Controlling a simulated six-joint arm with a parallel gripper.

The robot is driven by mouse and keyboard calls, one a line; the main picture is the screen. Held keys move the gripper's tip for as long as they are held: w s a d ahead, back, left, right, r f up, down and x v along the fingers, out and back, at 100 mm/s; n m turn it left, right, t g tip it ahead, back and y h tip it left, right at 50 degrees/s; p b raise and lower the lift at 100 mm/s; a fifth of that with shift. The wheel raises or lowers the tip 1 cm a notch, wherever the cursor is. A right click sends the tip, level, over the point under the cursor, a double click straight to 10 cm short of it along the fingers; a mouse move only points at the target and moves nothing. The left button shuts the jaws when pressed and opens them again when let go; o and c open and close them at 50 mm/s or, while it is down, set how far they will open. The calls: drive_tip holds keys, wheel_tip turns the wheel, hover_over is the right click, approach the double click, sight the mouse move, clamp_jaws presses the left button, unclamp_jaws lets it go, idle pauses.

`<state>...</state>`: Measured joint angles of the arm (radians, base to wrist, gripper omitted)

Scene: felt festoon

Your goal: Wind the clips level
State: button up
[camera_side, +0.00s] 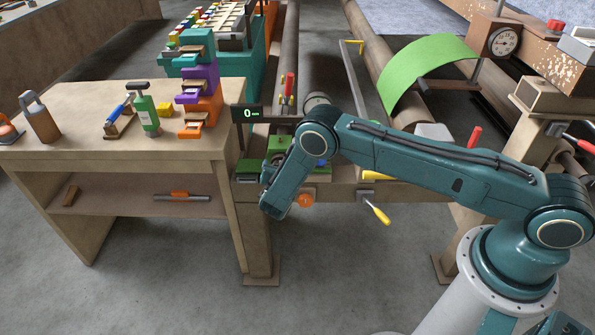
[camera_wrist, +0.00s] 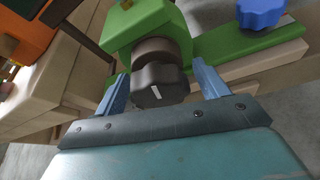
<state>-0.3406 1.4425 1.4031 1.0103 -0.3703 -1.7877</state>
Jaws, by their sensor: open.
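In the wrist view, a black knob (camera_wrist: 160,85) with a white mark on its face sticks out from a green block (camera_wrist: 137,27) on a green rail (camera_wrist: 250,42). My gripper (camera_wrist: 160,72) is open, with one blue finger on each side of the knob. Gaps show between the fingers and the knob, and nothing is gripped. In the side view, my arm hides the knob and my fingers; part of the green block (camera_side: 281,146) shows behind the arm. A small black display (camera_side: 247,113) reads 0 with a short mark after it. I cannot pick out the clips with certainty.
A blue lobed knob (camera_wrist: 262,12) sits on the rail. A green felt sheet (camera_side: 430,70) curves over a roller at the back right. A wooden bench (camera_side: 100,152) with tools stands left. A yellow-handled crank (camera_side: 377,213) and an orange knob (camera_side: 305,200) are beside my wrist.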

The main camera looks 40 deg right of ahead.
drive_tip(key=shift+w, duration=0.1)
drive_tip(key=c, duration=1)
drive_tip(key=m+t+y, duration=0.1)
drive_tip(key=m, duration=0.1)
drive_tip(key=shift+m+t, duration=0.4)
drive_tip(key=shift+r+m+t+y, duration=0.1)
drive_tip(key=shift+m+t+y, duration=0.45)
drive_tip(key=shift+m, duration=0.75)
drive_tip(key=o, duration=1)
